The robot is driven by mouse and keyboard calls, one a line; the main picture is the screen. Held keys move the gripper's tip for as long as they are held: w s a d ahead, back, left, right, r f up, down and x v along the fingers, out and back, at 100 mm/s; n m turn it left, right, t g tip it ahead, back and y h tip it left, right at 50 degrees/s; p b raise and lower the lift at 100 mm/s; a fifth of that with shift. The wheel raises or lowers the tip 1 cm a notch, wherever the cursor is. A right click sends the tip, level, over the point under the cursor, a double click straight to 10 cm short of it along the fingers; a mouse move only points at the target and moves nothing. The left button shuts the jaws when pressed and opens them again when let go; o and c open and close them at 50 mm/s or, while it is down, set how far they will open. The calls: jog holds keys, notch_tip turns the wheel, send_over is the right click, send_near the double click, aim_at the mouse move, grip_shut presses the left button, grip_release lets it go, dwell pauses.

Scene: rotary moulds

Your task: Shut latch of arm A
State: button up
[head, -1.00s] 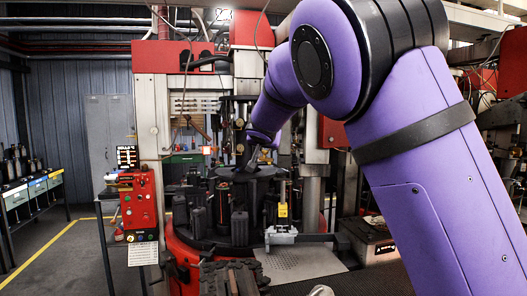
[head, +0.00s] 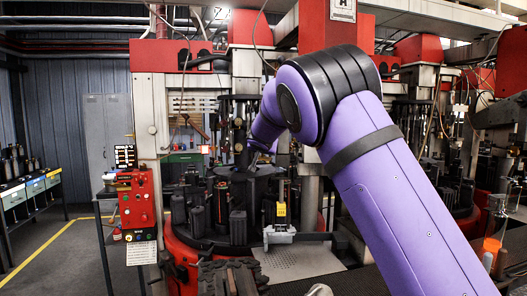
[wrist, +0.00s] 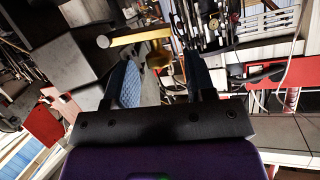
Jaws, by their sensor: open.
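The rotary mould machine (head: 182,250) stands ahead in the head view, with dark mould blocks (head: 238,228) on its round table. My gripper (wrist: 163,80) is open in the wrist view, with nothing between its fingers. Just beyond the fingertips is a yellow bar (wrist: 140,37) with a pale round end, apart from the fingers as far as I can see. I cannot tell whether this bar is the latch of arm A, or how the latch stands. In the head view my gripper is small and dark among the machine parts, partly hidden by my arm.
A yellow-marked upright part (head: 281,209) stands on a pale metal block (head: 279,236) at the machine's front. A red control box (head: 137,200) is on the left post. Further left are a workbench (head: 32,188) and open floor. More machinery (head: 440,150) stands at right.

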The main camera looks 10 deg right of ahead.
jog(key=shift+w+d+f, duration=0.2)
jog(key=shift+w, duration=0.3)
jog(key=shift+c, duration=0.2)
jog(key=c, duration=0.8)
jog(key=shift+c, duration=0.2)
